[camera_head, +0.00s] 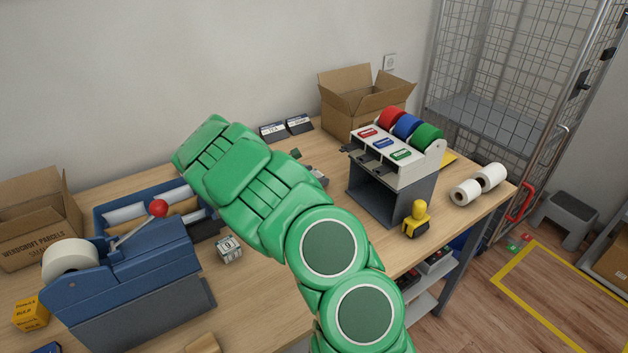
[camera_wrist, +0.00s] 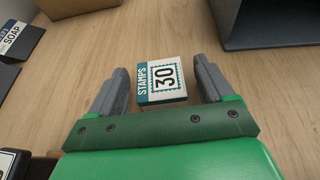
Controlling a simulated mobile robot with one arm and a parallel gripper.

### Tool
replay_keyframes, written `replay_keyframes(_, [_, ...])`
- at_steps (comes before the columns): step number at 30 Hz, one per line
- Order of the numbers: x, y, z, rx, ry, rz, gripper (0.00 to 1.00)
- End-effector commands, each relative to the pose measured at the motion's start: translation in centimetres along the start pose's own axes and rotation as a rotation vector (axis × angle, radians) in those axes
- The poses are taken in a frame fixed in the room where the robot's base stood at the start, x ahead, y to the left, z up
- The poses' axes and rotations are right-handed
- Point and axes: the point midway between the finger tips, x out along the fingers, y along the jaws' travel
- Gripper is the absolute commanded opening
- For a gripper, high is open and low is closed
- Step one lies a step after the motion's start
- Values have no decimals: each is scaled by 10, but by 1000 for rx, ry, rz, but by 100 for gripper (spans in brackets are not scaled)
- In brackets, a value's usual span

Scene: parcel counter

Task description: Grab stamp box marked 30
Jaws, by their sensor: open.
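The stamp box marked 30 (camera_wrist: 161,82) lies flat on the wooden counter in the wrist view. It is a small white box with teal edges, the word STAMPS and a large 30 on top. My gripper (camera_wrist: 160,85) is open, with one grey finger to the left of the box and one to the right. Bare counter shows between the box and each finger. In the head view my green arm reaches over the counter and hides most of the box and the gripper.
A grey dispenser with red, blue and green rolls (camera_head: 395,155) stands to the right. A blue tape dispenser (camera_head: 130,270) stands at left. A small box marked 9 (camera_head: 229,250) lies near my arm.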

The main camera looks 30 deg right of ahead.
Motion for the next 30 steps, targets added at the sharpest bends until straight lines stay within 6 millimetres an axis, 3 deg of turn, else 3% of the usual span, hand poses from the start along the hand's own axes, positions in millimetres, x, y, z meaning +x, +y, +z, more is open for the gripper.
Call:
replay_keyframes(2, [0,0,0,0,0,0,78])
replay_keyframes(12, [0,0,0,0,0,0,26])
replay_keyframes(23, [-2,0,4,1,-1,1,24])
replay_keyframes(30, [-13,0,32,6,-1,1,24])
